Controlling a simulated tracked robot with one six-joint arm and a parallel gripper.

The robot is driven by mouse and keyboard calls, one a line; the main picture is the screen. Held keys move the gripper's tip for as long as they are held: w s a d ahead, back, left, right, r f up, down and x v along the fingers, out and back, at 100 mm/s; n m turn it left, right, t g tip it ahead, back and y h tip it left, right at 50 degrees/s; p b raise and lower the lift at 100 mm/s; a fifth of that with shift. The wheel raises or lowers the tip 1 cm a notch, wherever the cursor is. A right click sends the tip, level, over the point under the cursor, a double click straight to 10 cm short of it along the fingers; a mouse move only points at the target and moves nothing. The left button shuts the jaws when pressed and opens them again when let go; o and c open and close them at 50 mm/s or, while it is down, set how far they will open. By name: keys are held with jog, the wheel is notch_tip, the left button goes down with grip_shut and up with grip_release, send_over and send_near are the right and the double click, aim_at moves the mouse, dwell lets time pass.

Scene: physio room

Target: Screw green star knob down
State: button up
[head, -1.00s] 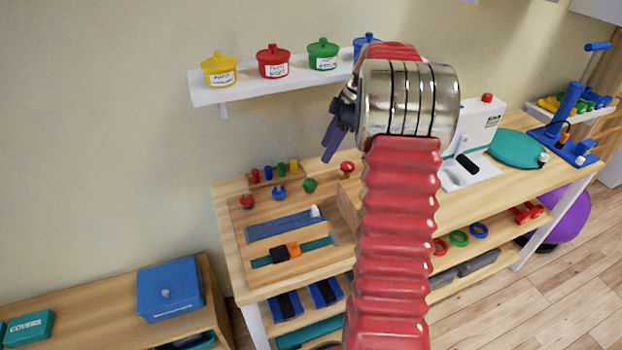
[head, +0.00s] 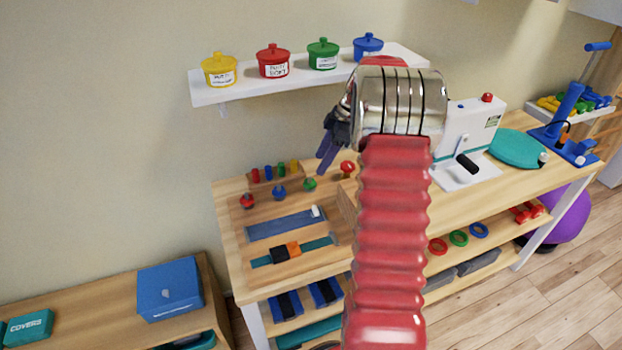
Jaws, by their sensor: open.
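The green star knob (head: 310,184) stands on the wooden board (head: 235,228) on the table, to the right of a blue knob (head: 279,192) and a red knob (head: 247,201). How far it is screwed down is too small to tell. My gripper (head: 325,160) is open and empty, its dark fingers pointing down above and slightly right of the green knob, apart from it. My red arm hides part of the table to the right of the board.
A red-topped knob (head: 347,169) stands close right of the green one. Small coloured pegs in a wooden block (head: 272,178) stand behind. The wall shelf (head: 235,91) with putty pots is above. A white device (head: 478,140) stands to the right.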

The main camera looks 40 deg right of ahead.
aim_at(310, 182)
jog(key=x, duration=0.8)
jog(key=shift+f, duration=0.3)
jog(key=shift+c, duration=0.5)
jog(key=c, duration=0.9)
jog(key=shift+a, duration=0.15)
jog(key=shift+c, duration=0.2)
jog(key=shift+w, duration=0.1)
jog(key=shift+r, duration=0.1)
